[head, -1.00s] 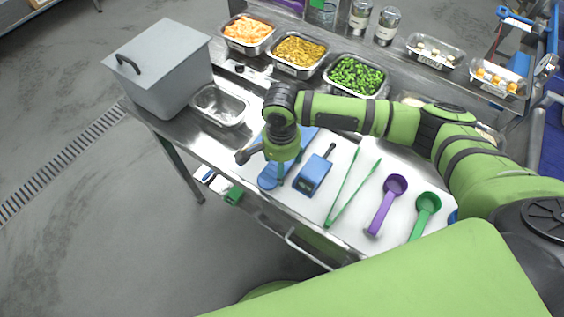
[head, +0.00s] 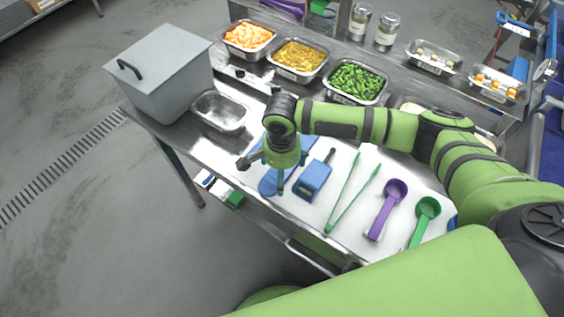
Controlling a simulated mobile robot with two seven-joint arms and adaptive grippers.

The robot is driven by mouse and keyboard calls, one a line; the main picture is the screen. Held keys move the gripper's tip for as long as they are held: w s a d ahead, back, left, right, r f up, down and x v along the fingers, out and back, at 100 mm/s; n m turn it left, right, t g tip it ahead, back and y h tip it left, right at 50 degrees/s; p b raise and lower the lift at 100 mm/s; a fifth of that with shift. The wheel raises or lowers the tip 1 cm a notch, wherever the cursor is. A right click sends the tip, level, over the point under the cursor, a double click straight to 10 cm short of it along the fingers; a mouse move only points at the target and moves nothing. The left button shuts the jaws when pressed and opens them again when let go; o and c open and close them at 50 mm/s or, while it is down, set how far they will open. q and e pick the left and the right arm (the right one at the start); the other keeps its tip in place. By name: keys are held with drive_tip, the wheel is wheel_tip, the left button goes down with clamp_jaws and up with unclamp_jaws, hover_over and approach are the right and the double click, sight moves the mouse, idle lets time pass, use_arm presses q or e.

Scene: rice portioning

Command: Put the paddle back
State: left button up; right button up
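The blue paddle (head: 268,186) lies on the white board on the steel table, with its wide end toward the table's front edge. My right gripper (head: 280,190) points down right over the paddle and hides its middle. The fingers are small and seen nearly edge-on, so I cannot tell whether they are open or shut, or whether they touch the paddle. A blue block-shaped holder (head: 312,180) with a dark stick at its top stands just right of the paddle. My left gripper is not in view.
Green tongs (head: 345,203), a purple scoop (head: 386,213) and a green scoop (head: 423,219) lie to the right on the white board (head: 318,217). An empty steel tray (head: 219,112) and a grey lidded container (head: 160,75) stand left. Food trays line the back.

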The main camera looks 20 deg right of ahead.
wheel_tip(320, 180, up, 12)
drive_tip(key=b, duration=0.2)
idle(0.4)
